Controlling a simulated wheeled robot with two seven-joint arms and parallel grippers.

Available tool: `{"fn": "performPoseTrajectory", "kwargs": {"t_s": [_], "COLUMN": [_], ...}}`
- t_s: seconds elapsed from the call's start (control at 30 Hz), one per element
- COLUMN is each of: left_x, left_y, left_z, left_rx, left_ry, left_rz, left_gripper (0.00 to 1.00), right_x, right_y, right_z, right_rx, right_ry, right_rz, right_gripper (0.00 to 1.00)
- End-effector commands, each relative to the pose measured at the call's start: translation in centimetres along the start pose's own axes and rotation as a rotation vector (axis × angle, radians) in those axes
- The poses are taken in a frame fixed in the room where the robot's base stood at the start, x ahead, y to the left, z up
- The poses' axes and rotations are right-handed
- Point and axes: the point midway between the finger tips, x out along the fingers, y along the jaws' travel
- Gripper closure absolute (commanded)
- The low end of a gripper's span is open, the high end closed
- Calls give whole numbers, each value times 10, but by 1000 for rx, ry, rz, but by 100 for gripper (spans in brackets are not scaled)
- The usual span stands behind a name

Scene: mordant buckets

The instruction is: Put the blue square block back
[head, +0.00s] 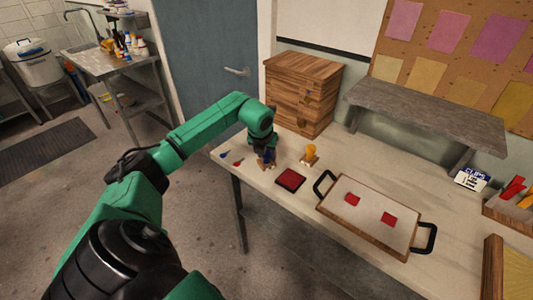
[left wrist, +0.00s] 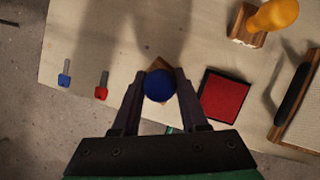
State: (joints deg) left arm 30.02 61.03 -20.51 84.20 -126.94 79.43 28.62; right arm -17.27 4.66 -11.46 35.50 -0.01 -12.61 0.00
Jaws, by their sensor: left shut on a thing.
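My left gripper (head: 266,156) is over the table's left end, pointing down. In the left wrist view, its two fingers (left wrist: 158,100) are closed on the sides of a round blue knob (left wrist: 159,85). A tan, wooden-looking corner (left wrist: 158,63) shows behind the knob; it looks like the base of the blue block, turned at an angle. Most of this base is hidden by the knob and fingers. I cannot tell whether it touches the table. My right gripper is in neither view.
A red pad in a black case (head: 290,180) lies right of the gripper. A yellow-knobbed wooden block (head: 310,155) stands behind it. A handled tray (head: 345,212) holds two red squares. Small blue (left wrist: 64,80) and red (left wrist: 101,92) items lie left. A wooden drawer box (head: 303,92) stands behind.

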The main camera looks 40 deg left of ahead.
Motion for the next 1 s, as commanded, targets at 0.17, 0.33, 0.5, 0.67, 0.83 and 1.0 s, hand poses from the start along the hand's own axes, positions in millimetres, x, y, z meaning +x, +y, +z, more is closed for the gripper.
{"fn": "performPoseTrajectory", "kwargs": {"t_s": [0.17, 0.33, 0.5, 0.67, 0.83, 1.0], "left_x": [8, 8, 8, 6, -18, -65], "left_y": [0, 0, 0, 0, 1, 0], "left_z": [-3, -3, -3, -3, -2, -2], "left_rx": [0, 1, 1, 1, 2, 1], "left_ry": [-2, -1, -1, -2, -7, -9], "left_rz": [0, 0, 0, 0, 1, 0], "left_gripper": [92, 27, 27, 27, 27, 27], "right_x": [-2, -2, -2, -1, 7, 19], "right_y": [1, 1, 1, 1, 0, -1], "right_z": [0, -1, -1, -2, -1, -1], "right_rx": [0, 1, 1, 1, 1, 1], "right_ry": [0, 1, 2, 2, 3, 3], "right_rz": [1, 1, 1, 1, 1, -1], "right_gripper": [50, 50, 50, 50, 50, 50]}}
